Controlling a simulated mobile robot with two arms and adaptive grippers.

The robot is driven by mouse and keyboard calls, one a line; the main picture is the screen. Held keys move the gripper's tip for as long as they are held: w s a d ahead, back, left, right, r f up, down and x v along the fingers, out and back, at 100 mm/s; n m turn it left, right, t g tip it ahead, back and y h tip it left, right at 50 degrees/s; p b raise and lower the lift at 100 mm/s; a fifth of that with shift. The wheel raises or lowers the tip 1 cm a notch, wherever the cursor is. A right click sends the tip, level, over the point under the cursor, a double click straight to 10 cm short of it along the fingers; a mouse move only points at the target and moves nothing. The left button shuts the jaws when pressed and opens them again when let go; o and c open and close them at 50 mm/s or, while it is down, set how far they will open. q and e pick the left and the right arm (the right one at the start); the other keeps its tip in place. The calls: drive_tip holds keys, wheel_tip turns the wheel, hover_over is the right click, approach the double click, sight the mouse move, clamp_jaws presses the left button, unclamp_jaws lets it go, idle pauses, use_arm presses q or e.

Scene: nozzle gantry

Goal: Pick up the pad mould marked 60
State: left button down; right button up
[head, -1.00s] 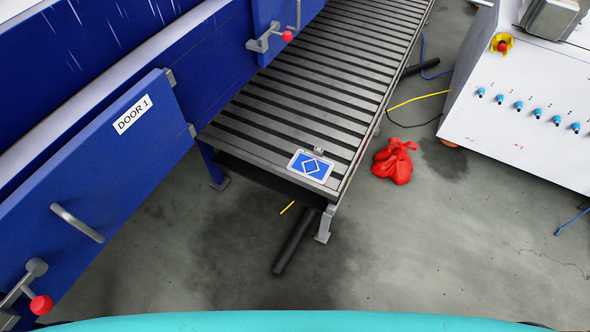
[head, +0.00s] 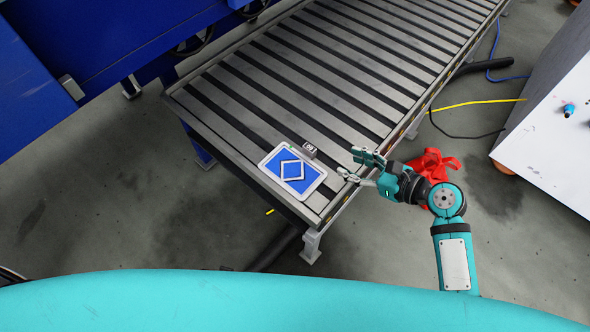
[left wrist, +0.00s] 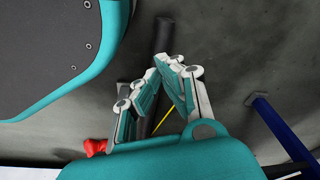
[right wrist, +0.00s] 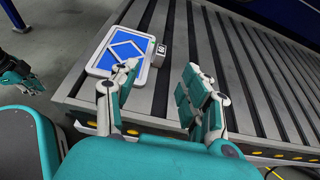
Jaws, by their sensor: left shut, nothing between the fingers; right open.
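The pad mould (head: 292,171) is a flat white-rimmed blue plate with a white diamond outline. It lies on the near end of the slatted conveyor (head: 246,137). A small dark tag (head: 309,149) at its far edge carries digits that look like 60. My right gripper (head: 350,165) is open and empty, just right of the mould at the conveyor's side edge. In the right wrist view the mould (right wrist: 104,66) lies beyond the left finger, which overlaps its near corner; I cannot tell if they touch. My left gripper (left wrist: 168,62) is shut and empty over the floor.
Red cloth or gloves (head: 436,160) lie on the floor behind my right arm. A white cabinet (head: 548,135) stands at the right. Blue machinery (head: 90,60) stands at the upper left. Cables and a dark pipe run across the floor. The conveyor around the mould is clear.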

drive_tip(key=b, duration=0.2)
approach(311, 148)
drive_tip(key=x, duration=0.3)
drive_tip(key=shift+w+a+r, duration=0.1)
drive_tip(key=shift+a, duration=0.3)
drive_tip(key=b+x, duration=0.1)
drive_tip(key=x, duration=0.4)
drive_tip(key=shift+w+d+f+b, duration=0.1)
drive_tip(key=shift+w+f+b, duration=0.05)
drive_tip(key=shift+f+b, duration=0.2)
drive_tip(key=shift+w, duration=0.15)
use_arm(q)
drive_tip(key=w+r+t, duration=0.1)
drive_tip(key=w+r, duration=0.4)
drive_tip(key=r, duration=0.7)
drive_tip(key=shift+w+d+r, duration=0.15)
drive_tip(key=shift+d+r, duration=0.15)
use_arm(e)
clamp_jaws()
drive_tip(key=shift+r, duration=0.1)
